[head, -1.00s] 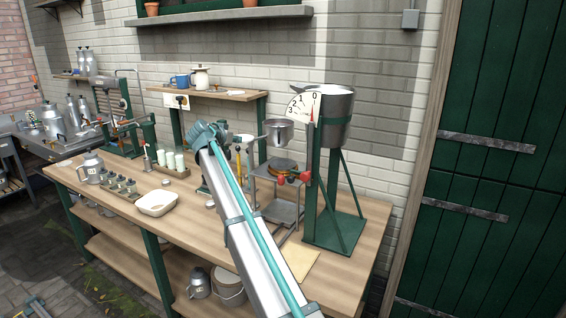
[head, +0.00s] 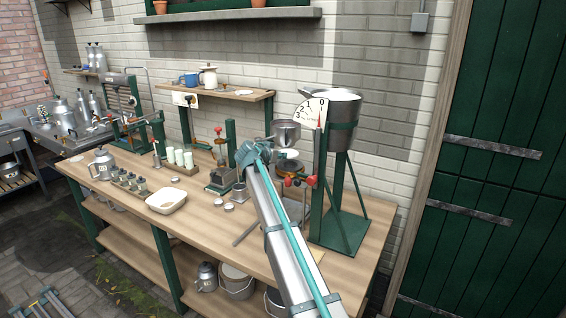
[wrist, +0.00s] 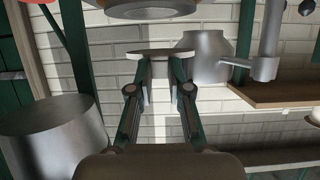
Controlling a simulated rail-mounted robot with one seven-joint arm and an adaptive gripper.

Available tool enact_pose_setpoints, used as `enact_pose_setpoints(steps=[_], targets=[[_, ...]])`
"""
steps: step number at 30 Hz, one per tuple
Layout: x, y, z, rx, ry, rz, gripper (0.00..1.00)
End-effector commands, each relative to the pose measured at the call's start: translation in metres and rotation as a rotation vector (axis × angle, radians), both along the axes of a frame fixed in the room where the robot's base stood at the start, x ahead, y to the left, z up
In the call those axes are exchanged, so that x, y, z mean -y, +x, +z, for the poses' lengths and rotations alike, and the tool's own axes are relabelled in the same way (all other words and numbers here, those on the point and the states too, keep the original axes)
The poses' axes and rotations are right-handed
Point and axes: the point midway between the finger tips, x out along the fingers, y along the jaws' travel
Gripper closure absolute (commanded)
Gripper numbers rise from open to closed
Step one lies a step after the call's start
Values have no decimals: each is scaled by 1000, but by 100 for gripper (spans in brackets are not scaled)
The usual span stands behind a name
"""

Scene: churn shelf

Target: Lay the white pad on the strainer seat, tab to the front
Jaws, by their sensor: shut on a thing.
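In the wrist view the white pad (wrist: 163,52) is a thin disc, seen nearly edge-on at the fingertips. My gripper (wrist: 161,70) is shut on it and holds it clear of other things. In the head view a dark round top (head: 288,168) on a grey stand is partly behind my wrist. I cannot make out the pad's tab.
A metal bowl (head: 286,132) on a side arm is close by; it also shows in the wrist view (wrist: 205,58). A white basin (head: 166,201) stands on the bench.

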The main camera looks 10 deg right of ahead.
Motion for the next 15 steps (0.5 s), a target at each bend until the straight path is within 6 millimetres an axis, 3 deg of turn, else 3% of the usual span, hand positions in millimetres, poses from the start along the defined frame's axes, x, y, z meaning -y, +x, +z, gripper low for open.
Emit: enact_pose_setpoints(steps=[8,15], targets=[[13,0,-13,-1,-1,-1,99],[13,0,-43,-2,-1,1,99]])
